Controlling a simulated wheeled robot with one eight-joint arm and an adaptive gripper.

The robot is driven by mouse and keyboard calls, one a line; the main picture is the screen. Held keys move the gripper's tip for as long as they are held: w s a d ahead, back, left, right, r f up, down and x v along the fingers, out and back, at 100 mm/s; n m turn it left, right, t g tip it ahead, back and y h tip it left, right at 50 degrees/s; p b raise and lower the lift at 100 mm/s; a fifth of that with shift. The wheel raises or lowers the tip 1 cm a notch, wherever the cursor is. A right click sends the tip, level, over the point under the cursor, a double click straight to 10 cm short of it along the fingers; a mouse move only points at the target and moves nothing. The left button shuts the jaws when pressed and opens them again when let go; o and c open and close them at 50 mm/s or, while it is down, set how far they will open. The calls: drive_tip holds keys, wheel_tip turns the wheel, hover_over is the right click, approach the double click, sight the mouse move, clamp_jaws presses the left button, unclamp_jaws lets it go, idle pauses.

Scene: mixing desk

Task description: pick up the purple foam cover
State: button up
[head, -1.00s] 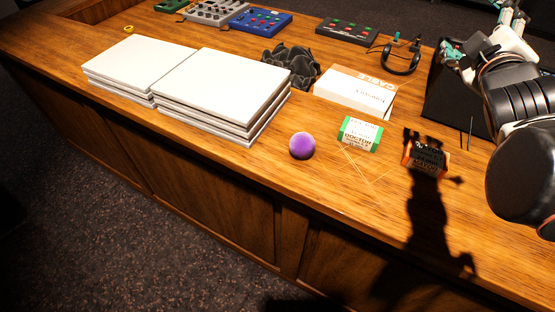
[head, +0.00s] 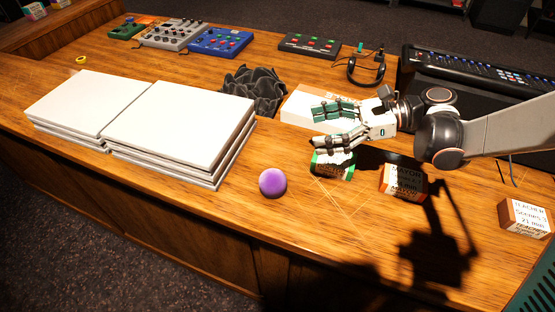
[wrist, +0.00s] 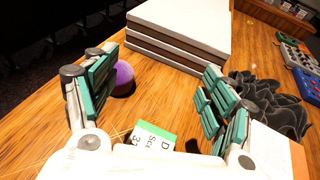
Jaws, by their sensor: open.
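The purple foam cover (head: 272,183) is a small fuzzy ball resting on the wooden desk near its front edge, right of the white stacks. My gripper (head: 318,126) is open and empty above the desk, to the right of the ball and above a green-and-white box (head: 333,165). In the wrist view my gripper (wrist: 155,95) has its green-padded fingers spread wide. There the purple foam cover (wrist: 123,76) shows beyond the left finger, which hides part of it.
White stacked panels (head: 178,121) stand left of the ball. Dark crumpled foam (head: 254,91) and a white box (head: 300,104) lie behind. More small boxes, one orange and white (head: 404,181), sit to the right. Desk around the ball is bare.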

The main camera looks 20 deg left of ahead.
sight(282, 175)
drive_tip(key=s+f+n+g, duration=0.1)
drive_tip(key=s+d+f+n+h, duration=0.1)
drive_tip(key=f, duration=0.1)
drive_tip(key=s+d+f+g+h, duration=0.1)
drive_tip(key=f, duration=0.1)
drive_tip(key=shift+d+f+n+g, duration=0.1)
drive_tip(key=shift+f+n+g, duration=0.05)
drive_tip(key=shift+n+g, duration=0.2)
drive_tip(key=shift+h, duration=0.3)
drive_tip(key=b+x, duration=0.2)
drive_tip(key=x, duration=0.5)
drive_tip(key=shift+s+a+f, duration=0.2)
drive_tip(key=shift+s+f, duration=0.05)
drive_tip(key=shift+s, duration=0.1)
drive_tip(key=shift+r+b+x, duration=0.2)
drive_tip(key=shift+b+x, duration=0.35)
drive_tip(key=shift+x, duration=0.9)
drive_tip(key=shift+r+b+x, duration=0.15)
drive_tip(key=shift+b+x, duration=0.35)
drive_tip(key=shift+x, duration=0.95)
drive_tip(key=shift+s+a, duration=0.1)
drive_tip(key=shift+a, duration=0.05)
drive_tip(key=c, duration=0.8)
